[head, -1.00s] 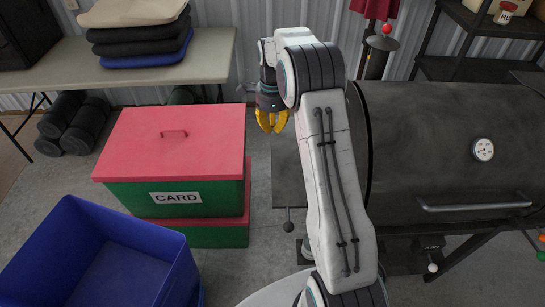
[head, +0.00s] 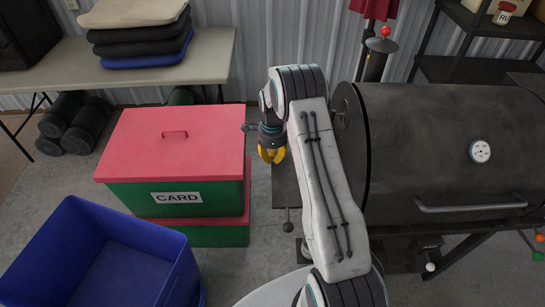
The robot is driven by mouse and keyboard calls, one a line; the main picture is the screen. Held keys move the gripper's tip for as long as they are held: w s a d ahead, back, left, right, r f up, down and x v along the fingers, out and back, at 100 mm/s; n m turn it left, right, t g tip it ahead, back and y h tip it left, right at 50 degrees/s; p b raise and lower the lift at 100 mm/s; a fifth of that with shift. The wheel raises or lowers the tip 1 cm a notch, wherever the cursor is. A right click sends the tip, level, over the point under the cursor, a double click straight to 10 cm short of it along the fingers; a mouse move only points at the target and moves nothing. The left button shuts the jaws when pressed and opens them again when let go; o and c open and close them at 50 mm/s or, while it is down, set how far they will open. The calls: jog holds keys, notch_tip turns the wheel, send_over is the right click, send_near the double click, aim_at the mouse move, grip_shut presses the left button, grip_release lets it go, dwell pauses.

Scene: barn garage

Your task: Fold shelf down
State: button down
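A dark side shelf (head: 286,188) sticks out from the left end of the black barrel grill (head: 430,150), and its top looks level. My arm hides part of the shelf and the grill's left end. A small round knob (head: 288,227) hangs at the shelf's front edge. My gripper (head: 271,156) has yellow fingers pointing down at the shelf's far left part in the picture. I cannot tell whether the fingers touch the shelf or how far apart they are. Nothing shows held in them.
A green box with a red lid (head: 170,145), marked CARD, stands close left of the shelf. A blue open bin (head: 110,265) is at front left. A table (head: 210,60) with stacked cushions stands behind. A narrow floor strip (head: 262,220) is clear between box and grill.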

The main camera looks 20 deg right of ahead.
aim_at(272, 162)
jog(key=shift+f, duration=0.25)
jog(key=shift+f, duration=0.1)
notch_tip(272, 162, down, 2)
jog(key=shift+f+b, duration=0.2)
jog(key=shift+b, duration=1.05)
jog(key=s+d+f+b, duration=0.2)
jog(key=d+f+b, duration=0.2)
jog(key=f+b, duration=0.4)
jog(key=s+d+f+b, duration=0.1)
jog(key=d+f+b, duration=0.3)
jog(key=f+b, duration=0.4)
notch_tip(272, 162, down, 3)
jog(key=shift+s+d+f+b, duration=0.1)
jog(key=shift+s+d+b, duration=0.2)
jog(key=shift+s+b, duration=0.1)
